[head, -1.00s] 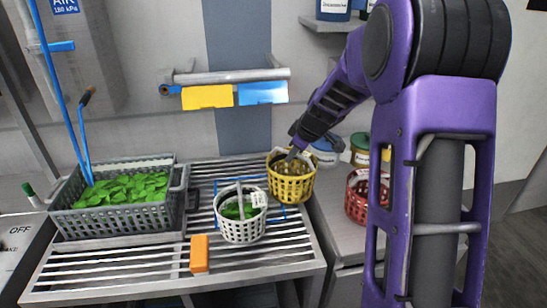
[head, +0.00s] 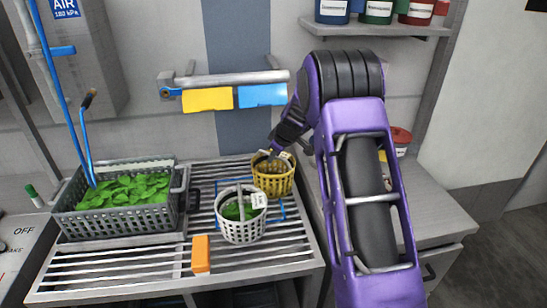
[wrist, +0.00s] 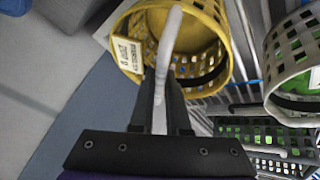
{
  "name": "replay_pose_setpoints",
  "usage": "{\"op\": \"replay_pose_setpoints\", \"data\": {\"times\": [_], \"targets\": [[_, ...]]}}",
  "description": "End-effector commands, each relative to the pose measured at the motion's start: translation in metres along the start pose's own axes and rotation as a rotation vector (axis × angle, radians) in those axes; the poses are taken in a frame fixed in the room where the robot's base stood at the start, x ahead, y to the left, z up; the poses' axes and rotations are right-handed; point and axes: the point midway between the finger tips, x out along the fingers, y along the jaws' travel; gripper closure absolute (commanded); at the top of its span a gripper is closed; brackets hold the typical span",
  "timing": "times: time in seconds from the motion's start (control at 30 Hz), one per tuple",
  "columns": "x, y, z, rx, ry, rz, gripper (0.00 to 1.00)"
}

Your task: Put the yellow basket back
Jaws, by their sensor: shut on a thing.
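The yellow basket (head: 275,183) is at the back right of the slatted rack, behind and right of the white basket (head: 241,228). My gripper (head: 271,154) is above it. In the wrist view my gripper (wrist: 163,90) is shut on the pale handle of the yellow basket (wrist: 140,28), which carries a small label. The basket looks roughly upright; I cannot tell whether its base touches the rack. The white basket holds some greens and also shows at the right of the wrist view (wrist: 300,50).
A grey crate of leaves (head: 110,210) stands on the left. An orange block (head: 201,254) lies at the rack's front. Blue outline marks show around the white basket. A rail with yellow and blue cloths (head: 262,95) is above. My arm hides part of the right counter (head: 430,215).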

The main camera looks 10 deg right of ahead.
Motion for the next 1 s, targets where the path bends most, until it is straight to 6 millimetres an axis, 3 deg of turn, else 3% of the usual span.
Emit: {"op": "replay_pose_setpoints", "data": {"times": [0.4, 0.43, 0.57, 1.0], "targets": [[0.0077, -0.0019, 0.0037, -0.001, 0.002, 0.002, 1.0], [0.0063, -0.0018, 0.0032, -0.001, 0.001, 0.001, 0.81], [0.0062, -0.0018, 0.0032, -0.001, 0.001, 0.001, 0.57], [-0.002, -0.0006, 0.002, -0.001, 0.001, 0.003, 0.56]]}}
